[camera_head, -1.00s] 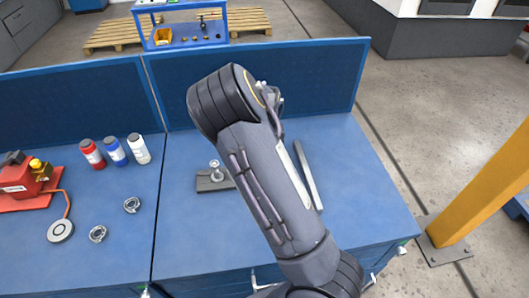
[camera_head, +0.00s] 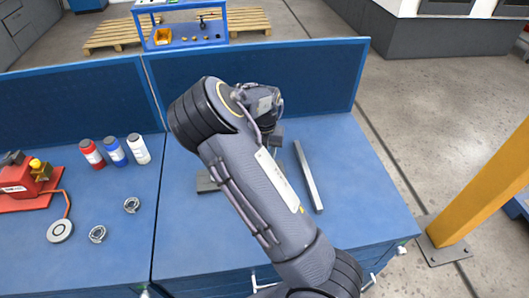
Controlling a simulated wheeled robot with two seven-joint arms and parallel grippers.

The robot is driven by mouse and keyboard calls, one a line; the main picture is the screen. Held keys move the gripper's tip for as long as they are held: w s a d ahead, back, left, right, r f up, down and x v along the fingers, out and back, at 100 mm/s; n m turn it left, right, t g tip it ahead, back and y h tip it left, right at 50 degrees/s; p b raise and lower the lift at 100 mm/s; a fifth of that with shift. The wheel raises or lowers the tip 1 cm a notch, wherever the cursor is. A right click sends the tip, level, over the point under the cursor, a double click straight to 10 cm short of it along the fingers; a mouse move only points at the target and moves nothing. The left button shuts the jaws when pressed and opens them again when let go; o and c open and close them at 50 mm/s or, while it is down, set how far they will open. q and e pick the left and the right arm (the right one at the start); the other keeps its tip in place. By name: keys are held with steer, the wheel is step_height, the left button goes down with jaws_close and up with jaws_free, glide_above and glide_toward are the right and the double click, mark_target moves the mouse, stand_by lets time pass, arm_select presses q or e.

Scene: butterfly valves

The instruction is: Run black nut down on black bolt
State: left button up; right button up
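A dark grey block (camera_head: 206,184) lies on the right-hand blue bench, with only its left end showing beside my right forearm. My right arm covers the rest of it and whatever stands on it. I cannot make out the black nut or the black bolt. My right arm comes in from the lower right and bends over the bench. A grey part at its far end (camera_head: 276,137) shows low over the bench. The fingertips are hidden behind the arm, so their opening cannot be seen. My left gripper is out of view.
A long grey bar (camera_head: 308,177) lies right of my arm. On the left bench are a red device (camera_head: 25,187), a red-labelled bottle (camera_head: 91,153), a blue bottle (camera_head: 115,151), a white bottle (camera_head: 138,148) and two metal rings (camera_head: 131,205). A blue panel (camera_head: 310,80) backs the bench.

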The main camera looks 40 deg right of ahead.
steer(key=n, duration=0.7)
steer(key=shift+n, duration=0.3)
steer(key=n, duration=0.6)
steer(key=shift+n, duration=0.3)
steer(key=n, duration=0.4)
steer(key=shift+n, duration=0.3)
steer(key=n+b, duration=0.1)
steer(key=n, duration=0.4)
steer(key=shift+a, duration=0.1)
